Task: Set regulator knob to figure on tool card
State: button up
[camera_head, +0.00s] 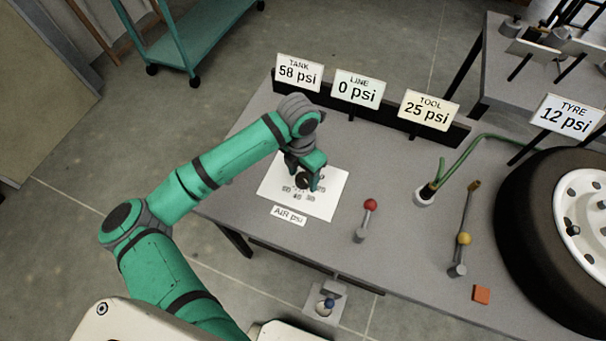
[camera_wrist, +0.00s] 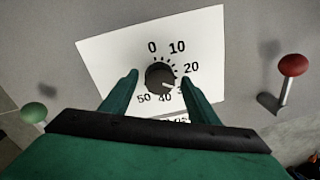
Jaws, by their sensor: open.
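The regulator knob (camera_head: 304,181) is dark and round, on a white dial sheet (camera_head: 325,205) labelled "AIR psi". In the wrist view the knob (camera_wrist: 158,77) has a pale mark at its lower right, seemingly between 30 and 40. The 30 is mostly hidden by a finger. The tool card (camera_head: 429,111) reads 25 psi. My gripper (camera_head: 304,176) is over the dial. In the wrist view my open gripper (camera_wrist: 161,72) has one finger on each side of the knob, with visible gaps; contact is not apparent.
Other cards read tank (camera_head: 298,72) 58 psi, line (camera_head: 358,89) 0 psi and tyre (camera_head: 568,116) 12 psi. A red-ball lever (camera_head: 370,205) and yellow-ball lever (camera_head: 463,240) stand right of the dial. A tyre (camera_head: 530,215) and orange block (camera_head: 481,295) lie further right.

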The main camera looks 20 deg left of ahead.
aim_at(301, 177)
jog(key=shift+a, duration=0.15)
jog(key=c, duration=1)
jog(key=shift+s+n, duration=0.1)
jog(key=shift+n, duration=0.9)
jog(key=shift+c, duration=0.2)
jog(key=o, duration=1)
jog(key=shift+o, duration=0.2)
jog(key=shift+r, duration=0.15)
notch_tip(301, 177, up, 10)
jog(key=shift+a+r, duration=0.15)
jog(key=shift+r, duration=0.1)
